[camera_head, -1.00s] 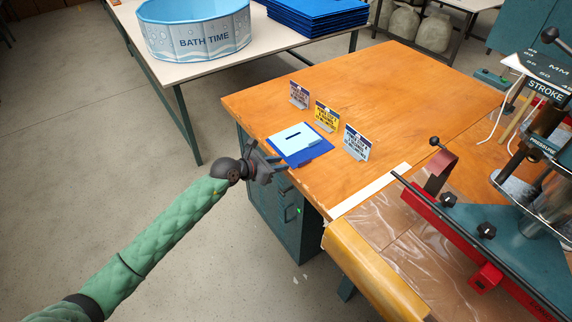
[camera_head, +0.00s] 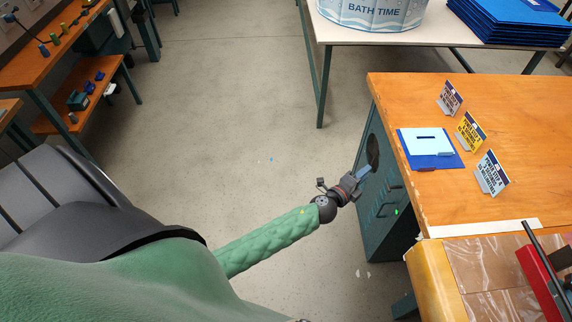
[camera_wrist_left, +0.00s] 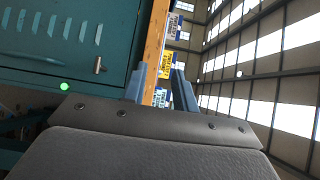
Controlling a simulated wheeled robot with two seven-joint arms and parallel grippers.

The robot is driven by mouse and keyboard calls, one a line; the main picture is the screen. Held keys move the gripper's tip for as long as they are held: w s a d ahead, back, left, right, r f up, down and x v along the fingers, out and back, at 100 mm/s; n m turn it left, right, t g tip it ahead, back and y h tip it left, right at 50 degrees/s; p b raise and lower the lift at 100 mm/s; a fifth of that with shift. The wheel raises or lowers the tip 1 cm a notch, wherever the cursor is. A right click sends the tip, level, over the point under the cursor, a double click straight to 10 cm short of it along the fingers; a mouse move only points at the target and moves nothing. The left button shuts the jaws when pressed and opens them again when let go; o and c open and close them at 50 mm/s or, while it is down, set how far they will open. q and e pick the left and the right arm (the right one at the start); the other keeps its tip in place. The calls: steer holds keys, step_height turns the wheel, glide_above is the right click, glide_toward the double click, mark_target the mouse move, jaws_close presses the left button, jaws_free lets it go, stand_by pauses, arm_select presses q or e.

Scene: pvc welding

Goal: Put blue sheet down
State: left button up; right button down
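A blue sheet (camera_head: 447,161) lies flat on the orange wooden table, near its left edge. A smaller light-blue piece (camera_head: 421,146) with a dark slot lies on top of it. My left gripper (camera_head: 364,172) is off the table's left side, beside the teal cabinet, apart from the sheet. In the left wrist view its two fingers (camera_wrist_left: 161,88) stand apart with nothing between them. The sheet cannot be made out in that view. My right gripper is not in view.
Several small signs stand on the table (camera_head: 530,110), including a yellow one (camera_head: 470,133). The teal cabinet (camera_head: 385,190) is below. A white table (camera_head: 470,40) behind holds a blue tub (camera_head: 375,14) and stacked blue sheets (camera_head: 510,24).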

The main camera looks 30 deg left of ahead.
arm_select(q)
steer(key=s+a+f+n+g+y, duration=0.35)
steer(key=s+f+n, duration=0.4)
steer(key=f, duration=0.25)
steer(key=s+a+f+n+g+y, duration=0.35)
steer(key=s+f+n, duration=0.25)
steer(key=s+f, duration=0.3)
steer(key=s+d+f+n+g+h, duration=0.1)
steer(key=s+f+g, duration=0.3)
steer(key=s, duration=0.7)
steer(key=s+d+f+n+g+h, duration=0.1)
steer(key=s+f+n+g, duration=0.3)
steer(key=s+f, duration=0.4)
steer(key=s+g+h, duration=0.1)
steer(key=s, duration=0.2)
steer(key=shift+s+d+f+n, duration=0.25)
steer(key=shift+d+n, duration=0.05)
steer(key=shift+n, duration=0.05)
